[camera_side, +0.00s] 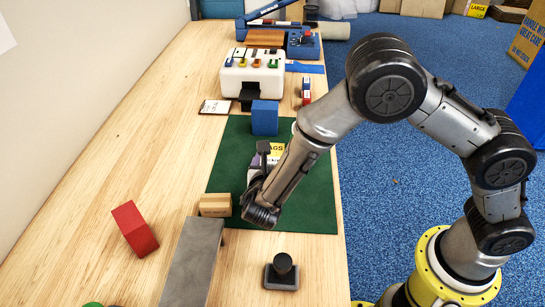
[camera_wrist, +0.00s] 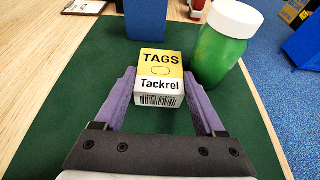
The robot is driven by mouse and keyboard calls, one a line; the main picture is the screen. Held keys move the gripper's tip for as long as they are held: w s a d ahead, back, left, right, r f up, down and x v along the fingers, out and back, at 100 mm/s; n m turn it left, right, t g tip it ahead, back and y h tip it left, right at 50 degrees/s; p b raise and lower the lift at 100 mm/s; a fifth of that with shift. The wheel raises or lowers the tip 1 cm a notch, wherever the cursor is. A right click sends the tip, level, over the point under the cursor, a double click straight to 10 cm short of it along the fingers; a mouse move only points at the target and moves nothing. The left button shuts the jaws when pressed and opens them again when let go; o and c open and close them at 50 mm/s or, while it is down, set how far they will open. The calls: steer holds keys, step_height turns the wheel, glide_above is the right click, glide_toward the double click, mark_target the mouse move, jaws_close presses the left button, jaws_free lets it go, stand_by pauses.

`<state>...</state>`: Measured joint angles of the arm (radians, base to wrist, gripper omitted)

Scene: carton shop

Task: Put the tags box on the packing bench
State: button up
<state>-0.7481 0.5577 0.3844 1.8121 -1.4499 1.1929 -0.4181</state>
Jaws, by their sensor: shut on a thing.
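The tags box (camera_wrist: 160,80), yellow and white with "TAGS" and "Tackrel" on it, is between the purple fingers of my gripper (camera_wrist: 160,78) in the wrist view. The fingers are shut on its two sides. In the side view the tags box (camera_side: 277,149) is partly hidden by my gripper and arm. It is over the green mat (camera_side: 229,150), and I cannot tell whether it touches the mat. The mat lies on the wooden packing bench (camera_side: 110,140).
A green bottle (camera_wrist: 222,45) with a white lid stands just right of the box. A blue block (camera_side: 265,117) is behind it. A small brown carton (camera_side: 215,205), red block (camera_side: 135,228), grey slab (camera_side: 193,260) and black stamp (camera_side: 282,273) are nearer. The bench's left side is clear.

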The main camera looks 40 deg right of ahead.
step_height(320, 180, up, 17)
steer(key=w+d+r+m+h, duration=0.1)
steer(key=d+r, duration=0.1)
steer(key=d, duration=0.9)
steer(key=d+r, duration=0.2)
steer(key=d, duration=0.9)
step_height(320, 180, down, 13)
steer(key=a+n+t+y, duration=0.2)
steer(key=n+t+y, duration=0.1)
steer(key=n+y, duration=0.3)
steer(key=shift+w+n+t, duration=0.3)
steer(key=shift+a, duration=0.1)
